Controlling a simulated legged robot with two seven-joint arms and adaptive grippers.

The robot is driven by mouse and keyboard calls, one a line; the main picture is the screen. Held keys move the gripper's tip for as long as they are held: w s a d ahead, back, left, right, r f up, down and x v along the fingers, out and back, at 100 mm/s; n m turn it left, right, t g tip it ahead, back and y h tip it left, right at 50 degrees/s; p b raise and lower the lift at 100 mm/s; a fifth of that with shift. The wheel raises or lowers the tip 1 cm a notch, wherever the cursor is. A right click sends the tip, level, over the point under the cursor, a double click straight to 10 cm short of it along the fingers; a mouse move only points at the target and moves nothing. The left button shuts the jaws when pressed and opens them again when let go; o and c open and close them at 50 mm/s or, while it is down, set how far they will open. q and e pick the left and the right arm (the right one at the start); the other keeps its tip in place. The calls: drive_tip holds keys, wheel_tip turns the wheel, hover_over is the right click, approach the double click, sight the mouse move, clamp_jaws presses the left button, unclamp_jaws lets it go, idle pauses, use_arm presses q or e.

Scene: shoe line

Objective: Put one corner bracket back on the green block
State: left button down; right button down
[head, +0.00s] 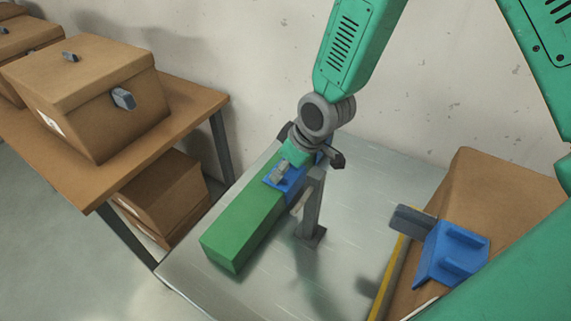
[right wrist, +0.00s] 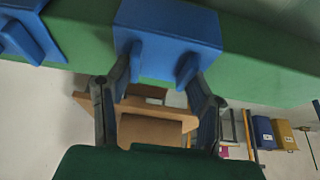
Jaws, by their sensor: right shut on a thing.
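The green block (head: 240,228) lies lengthwise on a metal table. A blue bracket (head: 290,183) sits against its far part, partly hidden by my right gripper (head: 302,160). In the right wrist view the right gripper (right wrist: 160,68) is shut on a blue corner bracket (right wrist: 168,28), with its fingers at the bracket's two tabs. That bracket is against the green block (right wrist: 258,52); I cannot tell whether it is fully seated. A second blue bracket (right wrist: 28,32) is on the block to the left. My left gripper is not in view.
A carton (head: 500,195) stands at the right of the metal table (head: 365,170), with a blue bracket-like piece (head: 452,255) and a dark grey piece at it. A grey post (head: 312,205) stands beside the block. A wooden table (head: 190,100) with cartons is at the left.

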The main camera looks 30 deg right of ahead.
drive_tip(key=shift+s+f, duration=0.25)
drive_tip(key=shift+s, duration=0.1)
drive_tip(key=c, duration=0.7)
unclamp_jaws()
drive_tip(key=shift+w+a, duration=0.1)
drive_tip(key=shift+w, duration=0.1)
drive_tip(key=shift+w+r, duration=0.1)
drive_tip(key=o, duration=0.5)
drive_tip(key=shift+r, duration=0.1)
drive_tip(key=shift+r+p, duration=3.45)
drive_tip(key=shift+r, duration=0.05)
